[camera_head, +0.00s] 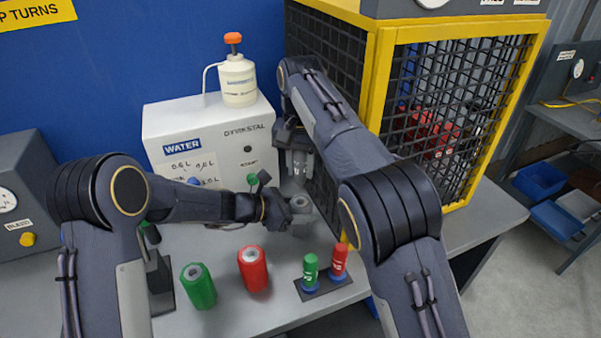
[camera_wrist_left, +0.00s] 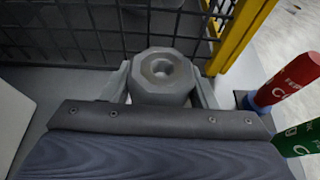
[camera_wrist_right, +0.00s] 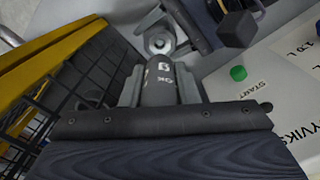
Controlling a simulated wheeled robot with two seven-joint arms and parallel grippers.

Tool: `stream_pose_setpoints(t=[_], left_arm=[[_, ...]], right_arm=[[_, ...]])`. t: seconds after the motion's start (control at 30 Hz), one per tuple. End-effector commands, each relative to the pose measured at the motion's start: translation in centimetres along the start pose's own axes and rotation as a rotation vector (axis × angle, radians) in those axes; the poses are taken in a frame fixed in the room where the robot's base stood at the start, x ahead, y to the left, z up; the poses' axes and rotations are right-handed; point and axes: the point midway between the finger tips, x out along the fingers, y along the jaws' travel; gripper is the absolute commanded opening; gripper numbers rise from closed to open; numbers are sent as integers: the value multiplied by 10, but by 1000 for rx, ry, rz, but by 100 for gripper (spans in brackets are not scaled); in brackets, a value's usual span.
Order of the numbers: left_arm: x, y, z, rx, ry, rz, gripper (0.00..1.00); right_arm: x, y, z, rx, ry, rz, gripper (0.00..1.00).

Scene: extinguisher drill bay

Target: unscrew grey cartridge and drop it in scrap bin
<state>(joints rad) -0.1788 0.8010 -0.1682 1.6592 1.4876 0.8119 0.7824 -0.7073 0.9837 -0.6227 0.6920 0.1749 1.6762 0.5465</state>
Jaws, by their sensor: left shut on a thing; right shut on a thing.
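My right gripper (camera_wrist_right: 160,90) is shut on a dark grey cartridge with white lettering (camera_wrist_right: 160,82). In the head view this gripper (camera_head: 297,165) points down beside the cage, above my left gripper. My left gripper (camera_head: 300,218) is shut on a grey, faceted fitting (camera_wrist_left: 163,75) with a round hole in its top. The hole looks empty in the left wrist view, so the cartridge is apart from it. In the right wrist view the fitting (camera_wrist_right: 158,42) shows beyond the cartridge's far end. I cannot identify a scrap bin for certain.
A yellow-framed mesh cage (camera_head: 460,120) stands close beside both grippers. A small stand holds a green cartridge (camera_head: 310,272) and a red one (camera_head: 339,262). Green (camera_head: 199,287) and red (camera_head: 253,270) cylinders stand on the bench. Blue bins (camera_head: 541,182) sit at far right. A white water unit (camera_head: 213,140) stands behind.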

Motion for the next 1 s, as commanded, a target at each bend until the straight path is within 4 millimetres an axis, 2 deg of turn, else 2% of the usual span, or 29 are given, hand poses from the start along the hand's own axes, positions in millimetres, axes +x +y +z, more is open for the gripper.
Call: stream_pose_setpoints(t=[0.17, 0.2, 0.37, 0.73, 0.87, 1.0], left_arm=[[0, 0, 0, 0, 0, 1, 0], [0, 0, 0, 0, 0, 1, 56], [0, 0, 0, 0, 0, 1, 76], [-5, 1, 0, 0, 0, 1, 78], [-24, 1, 0, 0, -1, 4, 78], [-55, 2, 0, -1, -2, 6, 78]], right_arm=[[0, 0, 0, 0, 0, 0, 1], [0, 0, 0, 0, 0, 0, 1], [0, 0, 0, 0, 0, 0, 1], [0, 0, 0, 0, 0, 0, 1], [3, 0, 0, 0, 0, 0, 1], [5, 0, 0, 0, 0, 0, 1]])
